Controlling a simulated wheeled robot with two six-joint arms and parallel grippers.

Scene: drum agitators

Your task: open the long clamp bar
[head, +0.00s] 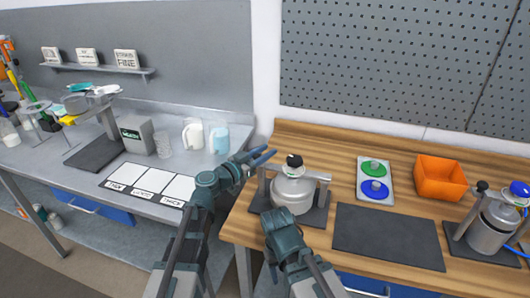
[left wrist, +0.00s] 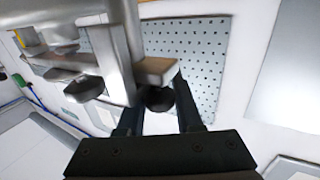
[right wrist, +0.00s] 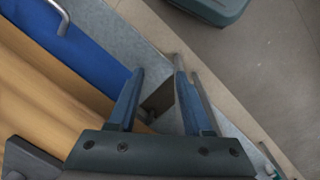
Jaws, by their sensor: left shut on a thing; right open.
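A silver drum (head: 293,190) with a pale lid and a black ball on top stands at the left of the wooden bench. A grey metal clamp bar (head: 318,176) runs across its top. My left gripper (head: 262,156) is at the left end of this bar. In the left wrist view my left gripper (left wrist: 158,95) is shut on a round black knob (left wrist: 157,100), just beside a tan block and grey metal uprights.
Right of the drum are a tray with green and blue discs (head: 389,181), a dark mat (head: 390,236), an orange bin (head: 440,178) and a second silver drum (head: 490,230). A grey table (head: 215,165) with mugs stands left. A pegboard (head: 400,60) is behind.

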